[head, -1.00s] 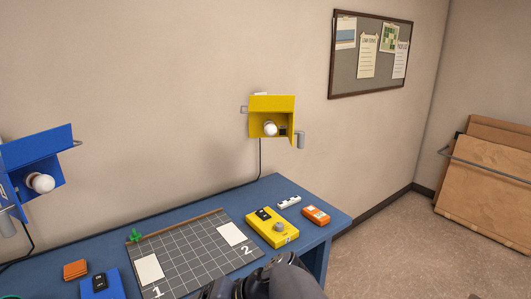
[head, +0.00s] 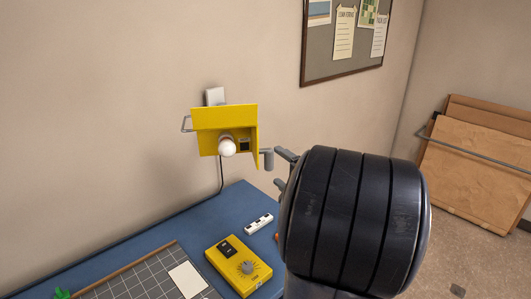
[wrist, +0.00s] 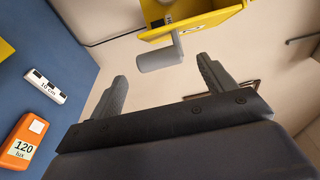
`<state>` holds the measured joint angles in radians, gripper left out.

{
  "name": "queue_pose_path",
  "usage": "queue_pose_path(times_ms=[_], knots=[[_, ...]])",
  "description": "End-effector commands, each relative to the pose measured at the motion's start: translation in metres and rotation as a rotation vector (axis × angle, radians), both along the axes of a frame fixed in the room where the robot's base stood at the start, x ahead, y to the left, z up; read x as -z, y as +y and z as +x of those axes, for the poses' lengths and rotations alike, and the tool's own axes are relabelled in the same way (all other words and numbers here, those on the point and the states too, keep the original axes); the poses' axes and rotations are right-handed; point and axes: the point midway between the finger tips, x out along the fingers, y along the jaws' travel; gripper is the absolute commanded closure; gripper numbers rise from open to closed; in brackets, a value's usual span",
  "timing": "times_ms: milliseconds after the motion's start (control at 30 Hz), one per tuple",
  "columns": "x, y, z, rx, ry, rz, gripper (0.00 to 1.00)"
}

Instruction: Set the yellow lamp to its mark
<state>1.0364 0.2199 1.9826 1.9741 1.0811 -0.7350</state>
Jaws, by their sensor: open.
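The yellow lamp (head: 224,118) is an open-sided yellow housing on the wall, with a round white bulb (head: 227,147) inside. A grey handle (head: 266,159) hangs at its right side. My arm hides part of the scene on the right.
The blue table (head: 150,243) bears a grey gridded mat (head: 130,284) and a white 10 cm block (head: 258,224). An orange 120 lux meter (wrist: 24,140) shows in the wrist view. A pinboard (head: 343,45) hangs on the wall; brown panels (head: 478,170) lean at far right.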

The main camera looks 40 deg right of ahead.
Motion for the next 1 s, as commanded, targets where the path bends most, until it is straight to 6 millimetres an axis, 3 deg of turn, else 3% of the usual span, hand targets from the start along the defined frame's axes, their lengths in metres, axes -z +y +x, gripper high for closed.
queue_pose_path(times_ms=[200,400,833,1000], knots=[[-0.003,-0.003,0.043,-0.005,0.002,0.003,0.22],[-0.001,-0.005,0.068,-0.003,0.002,0.002,0.22],[0.0,-0.006,0.077,-0.002,0.001,0.0,0.22],[0.0,-0.006,0.077,-0.002,0.002,0.0,0.36]])
